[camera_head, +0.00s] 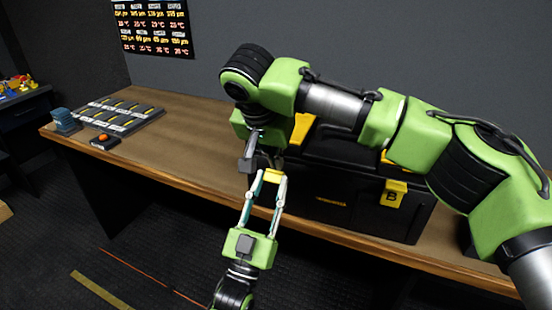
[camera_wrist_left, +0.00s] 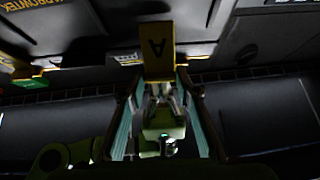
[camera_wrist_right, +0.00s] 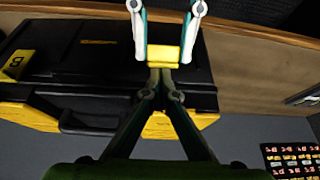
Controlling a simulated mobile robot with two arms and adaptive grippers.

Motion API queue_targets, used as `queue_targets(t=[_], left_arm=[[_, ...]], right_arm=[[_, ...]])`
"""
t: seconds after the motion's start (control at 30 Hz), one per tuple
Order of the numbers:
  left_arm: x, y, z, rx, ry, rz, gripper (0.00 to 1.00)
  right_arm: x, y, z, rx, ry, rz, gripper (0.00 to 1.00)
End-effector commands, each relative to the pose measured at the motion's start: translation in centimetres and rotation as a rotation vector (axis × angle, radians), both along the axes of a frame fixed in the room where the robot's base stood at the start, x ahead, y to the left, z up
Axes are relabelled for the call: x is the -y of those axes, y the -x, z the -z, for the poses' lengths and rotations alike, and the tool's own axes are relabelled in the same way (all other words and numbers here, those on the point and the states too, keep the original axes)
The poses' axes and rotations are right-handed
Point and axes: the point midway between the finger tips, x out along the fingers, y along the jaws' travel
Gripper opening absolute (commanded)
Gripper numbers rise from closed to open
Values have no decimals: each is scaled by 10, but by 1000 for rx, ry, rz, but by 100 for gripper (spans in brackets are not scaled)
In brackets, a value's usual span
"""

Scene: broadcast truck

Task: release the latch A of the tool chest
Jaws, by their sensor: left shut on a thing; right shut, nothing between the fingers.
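The black tool chest (camera_head: 345,195) stands on the wooden bench, partly hidden by my right arm. Yellow latch A (camera_wrist_left: 156,47) is on its front, between the fingertips of my left gripper (camera_head: 268,182), which is shut on it from the front. Latch B (camera_head: 393,193) is farther right on the chest front.
My right arm crosses over the chest from the right. On the bench's left are a grey slotted tray (camera_head: 125,112), a red-button box (camera_head: 104,142) and a blue block (camera_head: 64,121). The bench middle (camera_head: 190,135) is clear. The chest's dark handle (camera_wrist_right: 75,122) shows in the right wrist view.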

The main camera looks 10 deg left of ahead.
Motion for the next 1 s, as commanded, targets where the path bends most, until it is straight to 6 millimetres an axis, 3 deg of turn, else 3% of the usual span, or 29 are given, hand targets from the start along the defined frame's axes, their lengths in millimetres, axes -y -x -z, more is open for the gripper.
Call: queue_targets(t=[0.07,0.1,0.17,0.57,1.0], left_arm=[[-1,-2,0,-4,0,-2,0],[-1,-2,0,-4,0,-2,33],[-1,-2,0,-3,0,-2,47],[-1,1,3,-3,0,-1,47],[-18,66,51,-7,-2,0,47]], right_arm=[[-4,10,10,-32,7,-14,0],[-4,10,10,-31,7,-15,0],[-4,10,10,-31,7,-15,0],[-3,6,6,-21,2,-10,0],[-3,5,5,-19,1,-8,0]])
